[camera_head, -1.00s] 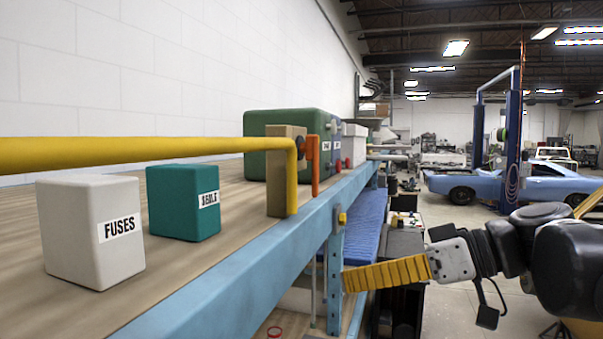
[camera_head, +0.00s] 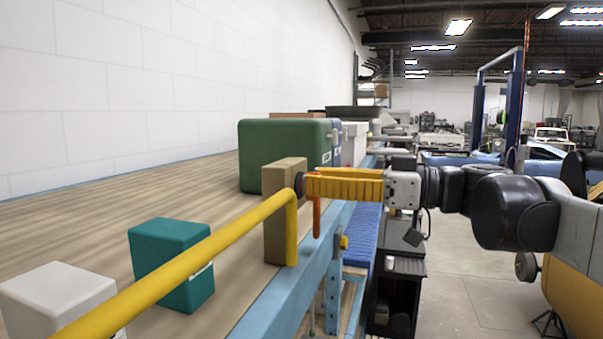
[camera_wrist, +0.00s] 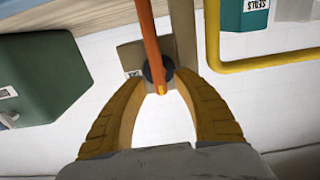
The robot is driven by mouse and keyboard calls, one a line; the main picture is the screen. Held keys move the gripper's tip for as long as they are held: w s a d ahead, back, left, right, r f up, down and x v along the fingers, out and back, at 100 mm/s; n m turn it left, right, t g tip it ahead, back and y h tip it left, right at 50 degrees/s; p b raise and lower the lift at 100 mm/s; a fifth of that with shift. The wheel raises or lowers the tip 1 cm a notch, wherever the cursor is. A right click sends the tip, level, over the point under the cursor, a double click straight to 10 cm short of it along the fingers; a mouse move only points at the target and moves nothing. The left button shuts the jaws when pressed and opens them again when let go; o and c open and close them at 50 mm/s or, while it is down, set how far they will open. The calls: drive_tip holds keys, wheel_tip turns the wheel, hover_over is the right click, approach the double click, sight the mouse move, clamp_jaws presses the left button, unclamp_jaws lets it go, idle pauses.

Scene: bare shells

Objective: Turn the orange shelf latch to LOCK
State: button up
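The orange latch (camera_head: 317,218) hangs straight down from its dark round pivot on a tan block (camera_head: 276,240) at the shelf's front edge. In the wrist view the latch handle (camera_wrist: 147,30) runs toward the top of the picture from the dark pivot (camera_wrist: 158,70). Contact cannot be told. A small label (camera_wrist: 133,73) beside the pivot is unreadable.
A yellow pipe (camera_head: 190,253) runs along the shelf front and bends down close by the block. A green case (camera_head: 280,150) stands behind the block. A teal box (camera_head: 170,262) and a white box (camera_head: 50,295) stand at the left. Blue shelf edge (camera_head: 262,312) lies below.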

drive_tip(key=shift+w+a, duration=0.15)
drive_tip(key=shift+a, duration=0.45)
drive_tip(key=shift+d, duration=0.1)
clamp_jaws()
